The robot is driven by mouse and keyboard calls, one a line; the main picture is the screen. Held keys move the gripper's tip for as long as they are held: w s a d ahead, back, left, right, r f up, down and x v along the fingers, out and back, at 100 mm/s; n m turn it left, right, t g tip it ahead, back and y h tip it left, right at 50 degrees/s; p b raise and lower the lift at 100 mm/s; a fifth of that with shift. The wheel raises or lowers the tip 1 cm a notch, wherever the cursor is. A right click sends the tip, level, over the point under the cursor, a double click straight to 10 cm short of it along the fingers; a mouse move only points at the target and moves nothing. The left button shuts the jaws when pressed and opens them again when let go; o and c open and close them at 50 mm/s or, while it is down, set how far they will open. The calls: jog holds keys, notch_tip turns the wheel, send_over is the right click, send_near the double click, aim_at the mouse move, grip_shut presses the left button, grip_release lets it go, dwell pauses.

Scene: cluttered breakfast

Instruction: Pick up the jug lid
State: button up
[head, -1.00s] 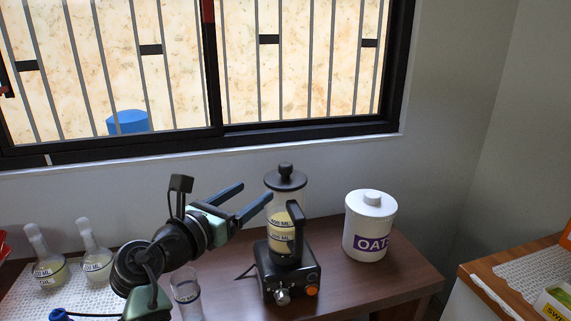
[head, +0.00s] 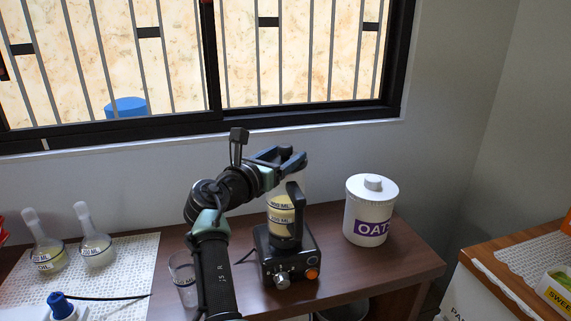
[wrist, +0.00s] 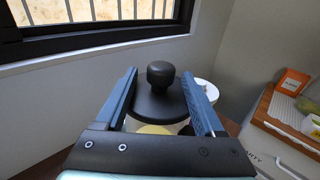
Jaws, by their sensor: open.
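The jug lid (wrist: 158,100) is a black disc with a round knob, seated on top of the jug. In the wrist view it lies between the two blue fingers of my gripper (wrist: 167,98), which are spread on either side of the knob. In the head view my gripper (head: 288,157) is at the top of the jug and hides the lid. The jug (head: 283,212) is clear with a black handle, holds pale yellow liquid, and stands on a black base with knobs (head: 287,258). My gripper is open; I cannot tell whether a finger touches the lid.
A white oats canister (head: 370,215) stands right of the jug. An empty glass (head: 184,278) is near my arm, and two flasks (head: 97,248) stand on a white mat at left. The window wall is behind. A second counter (head: 500,275) is at right.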

aim_at(285, 145)
jog(key=shift+w+d, duration=0.2)
jog(key=shift+w, duration=0.15)
jog(key=shift+c, duration=0.2)
grip_shut()
notch_tip(285, 145, up, 10)
jog(key=shift+p, duration=1)
dwell(0.8)
